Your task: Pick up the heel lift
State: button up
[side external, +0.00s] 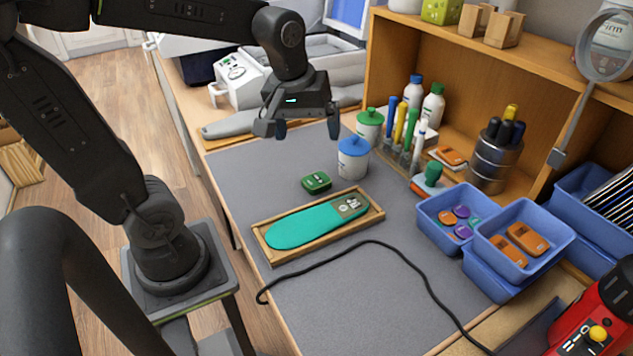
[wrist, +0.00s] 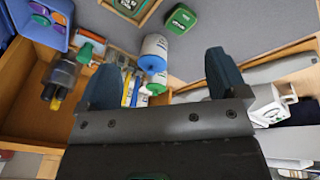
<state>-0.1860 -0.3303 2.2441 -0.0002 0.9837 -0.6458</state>
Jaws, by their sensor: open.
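A small dark green block with a pale label (side external: 316,182), which I take to be the heel lift, lies on the grey mat behind the wooden tray. It also shows at the top of the wrist view (wrist: 181,18). My gripper (side external: 306,128) is open and empty, above the mat and behind the green block, apart from it. In the wrist view, both dark fingers of my gripper (wrist: 161,64) are spread with nothing between them in their grip. A teal insole (side external: 303,228) with a darker, printed heel end lies in the shallow wooden tray (side external: 283,258).
A white jar with a blue lid (side external: 353,162) stands close right of the green block. Blue bins (side external: 428,222) with coloured pieces and orange items (side external: 527,238) are at right. A black cable (side external: 412,268) crosses the front mat. A wooden shelf (side external: 470,75) bounds the back right.

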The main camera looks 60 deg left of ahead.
jog(key=w+a+f+n+g, duration=0.3)
jog(key=w+a+f+n, duration=0.25)
jog(key=a+n, duration=0.3)
send_over(316, 179)
jog(key=shift+n+h, duration=0.3)
jog(key=shift+n, duration=0.15)
notch_tip(316, 179, down, 7)
jog(key=shift+w+f, duration=0.1)
jog(key=shift+d+f, duration=0.15)
jog(key=shift+f, duration=2.9)
jog(key=c, duration=1)
jog(key=shift+r, duration=0.1)
